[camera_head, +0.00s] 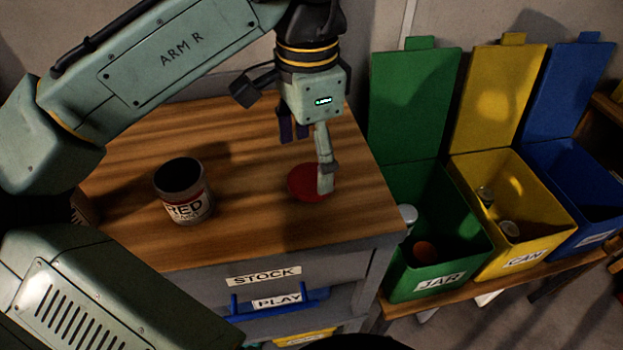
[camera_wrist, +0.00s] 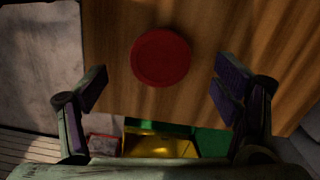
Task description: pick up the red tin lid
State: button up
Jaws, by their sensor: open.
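The red tin lid (camera_head: 306,184) lies flat on the wooden top of the cabinet, right of the tin. In the wrist view the lid (camera_wrist: 160,57) is a full red disc, ahead of the gap between the fingers and touched by neither. My gripper (camera_head: 306,165) is open and empty above the cabinet top, with one finger covering the lid's right part in the head view. In the wrist view its two fingers (camera_wrist: 160,90) are spread wide apart. An open tin labelled RED (camera_head: 185,208) stands upright on the left of the top.
The wooden top (camera_head: 240,225) is clear between tin and lid. Drawers labelled STOCK and PLAY are below its front edge. To the right stand open bins: green JAR (camera_head: 440,280), yellow CAN (camera_head: 527,240) and blue (camera_head: 590,218), with raised lids. The green and yellow bins hold items.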

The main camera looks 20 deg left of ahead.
aim_at(306, 180)
notch_tip(306, 180, down, 4)
jog(key=shift+s+a+f, duration=0.1)
jog(key=shift+c, duration=0.3)
jog(key=c, duration=0.8)
